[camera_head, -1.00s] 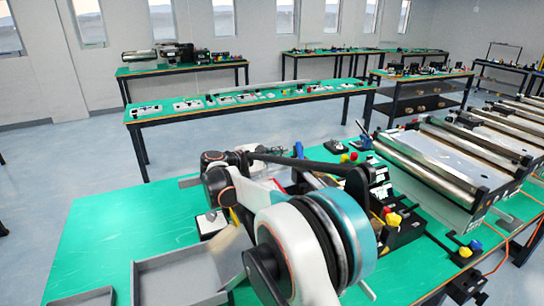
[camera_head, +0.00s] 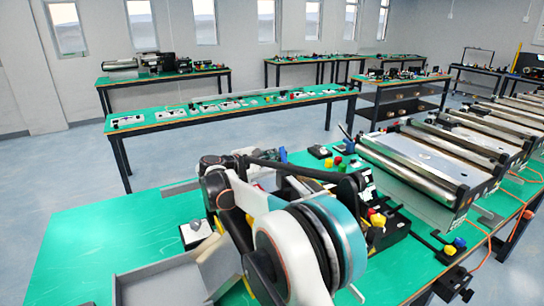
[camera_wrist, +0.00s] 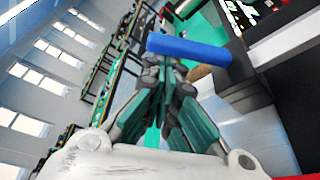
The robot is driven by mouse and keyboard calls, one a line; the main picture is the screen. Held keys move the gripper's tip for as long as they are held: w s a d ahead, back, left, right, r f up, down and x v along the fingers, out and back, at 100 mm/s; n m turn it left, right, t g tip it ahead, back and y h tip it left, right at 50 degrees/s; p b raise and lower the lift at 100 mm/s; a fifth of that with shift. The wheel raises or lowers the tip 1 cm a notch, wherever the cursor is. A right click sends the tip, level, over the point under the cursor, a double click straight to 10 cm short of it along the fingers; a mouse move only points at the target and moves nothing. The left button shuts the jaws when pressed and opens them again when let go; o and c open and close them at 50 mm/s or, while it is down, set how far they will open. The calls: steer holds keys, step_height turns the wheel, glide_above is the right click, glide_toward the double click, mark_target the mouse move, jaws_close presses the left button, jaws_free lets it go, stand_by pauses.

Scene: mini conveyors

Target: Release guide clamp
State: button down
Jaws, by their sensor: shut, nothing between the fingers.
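A blue bar (camera_wrist: 190,50), which looks like the handle of the guide clamp, lies across the upper middle of the wrist view. My gripper (camera_wrist: 168,62) has its teal and grey fingers drawn together just below the bar's left half. The fingertips overlap the bar's lower edge in the picture; I cannot tell whether they touch it. Nothing shows between the fingers. In the head view a small blue part (camera_head: 283,155) stands behind my arm, and a blue lever (camera_head: 346,131) stands beside the conveyor.
The mini conveyor (camera_head: 415,165) stands on the right of the green table (camera_head: 90,245). Red, yellow and green buttons (camera_head: 338,161) sit near its left end. A grey tray (camera_head: 160,285) lies at front left. The table's left part is clear.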

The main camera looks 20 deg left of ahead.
steer(key=shift+s+d+r+m, duration=0.1)
steer(key=shift+r+m, duration=0.1)
steer(key=shift+m, duration=0.2)
steer(key=s+d+m+t, duration=0.1)
steer(key=m, duration=0.1)
steer(key=d+r+m+t+b, duration=0.1)
steer(key=m, duration=0.2)
steer(key=s+d+r+m+t, duration=0.1)
steer(key=m, duration=0.2)
steer(key=shift+s+d+h, duration=0.1)
steer(key=shift+s+h, duration=0.25)
steer(key=shift+h, duration=0.05)
steer(key=shift+r, duration=0.1)
